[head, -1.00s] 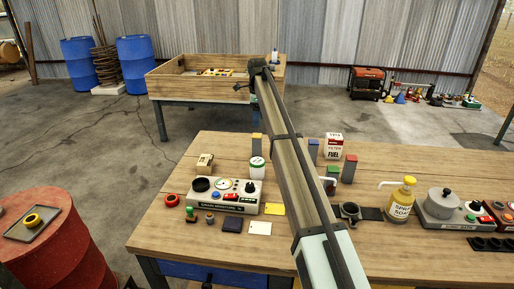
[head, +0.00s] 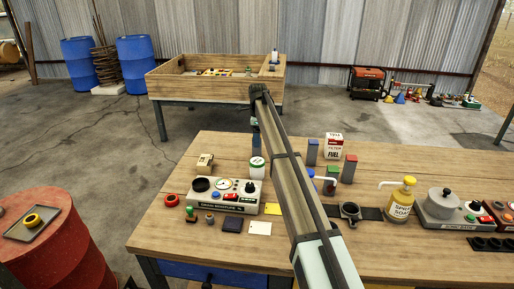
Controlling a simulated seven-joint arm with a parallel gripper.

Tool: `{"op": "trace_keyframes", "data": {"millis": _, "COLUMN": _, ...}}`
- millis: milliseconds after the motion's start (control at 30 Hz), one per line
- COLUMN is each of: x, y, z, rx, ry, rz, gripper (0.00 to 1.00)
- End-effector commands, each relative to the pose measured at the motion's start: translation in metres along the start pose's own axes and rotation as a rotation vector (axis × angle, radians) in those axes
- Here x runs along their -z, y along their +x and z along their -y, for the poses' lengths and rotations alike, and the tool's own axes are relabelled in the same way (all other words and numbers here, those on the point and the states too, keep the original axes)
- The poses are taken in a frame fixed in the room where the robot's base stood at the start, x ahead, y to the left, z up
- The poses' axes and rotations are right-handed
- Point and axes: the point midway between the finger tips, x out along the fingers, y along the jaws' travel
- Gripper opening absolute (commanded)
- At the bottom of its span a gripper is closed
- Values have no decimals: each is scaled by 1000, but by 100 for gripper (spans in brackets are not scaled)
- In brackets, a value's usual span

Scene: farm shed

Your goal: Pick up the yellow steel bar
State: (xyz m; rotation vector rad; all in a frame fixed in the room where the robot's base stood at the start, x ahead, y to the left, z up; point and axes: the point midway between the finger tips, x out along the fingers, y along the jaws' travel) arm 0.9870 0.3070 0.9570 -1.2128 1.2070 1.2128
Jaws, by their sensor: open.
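My gripper (head: 255,136) hangs down from the end of my arm at the back edge of the near workbench (head: 190,238). It is small and dark in this view. It is open and covers the place where the yellow-topped steel bar stood upright earlier. The yellow bar is hidden now, or nearly so, behind or between the fingers. I cannot tell whether the fingers touch it.
A white cup with a green lid (head: 257,169) and a control box (head: 226,194) are close in front.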

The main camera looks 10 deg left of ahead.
Motion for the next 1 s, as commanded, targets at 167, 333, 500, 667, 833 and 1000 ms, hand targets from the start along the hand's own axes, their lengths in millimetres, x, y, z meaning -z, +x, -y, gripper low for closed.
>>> {"op": "trace_keyframes", "data": {"millis": 167, "x": -3, "y": 25, "z": -3, "rx": -2, "ry": 0, "rz": -1, "gripper": 73}}
{"op": "trace_keyframes", "data": {"millis": 333, "x": -3, "y": 39, "z": -2, "rx": 0, "ry": 0, "rz": 0, "gripper": 73}}
{"op": "trace_keyframes", "data": {"millis": 500, "x": -3, "y": 39, "z": -2, "rx": 1, "ry": 0, "rz": 0, "gripper": 73}}
{"op": "trace_keyframes", "data": {"millis": 667, "x": -3, "y": 39, "z": -2, "rx": 0, "ry": 0, "rz": 0, "gripper": 62}}
{"op": "trace_keyframes", "data": {"millis": 833, "x": -3, "y": 39, "z": -2, "rx": 0, "ry": 0, "rz": 0, "gripper": 46}}
{"op": "trace_keyframes", "data": {"millis": 1000, "x": -3, "y": 39, "z": -2, "rx": 0, "ry": 0, "rz": 0, "gripper": 29}}
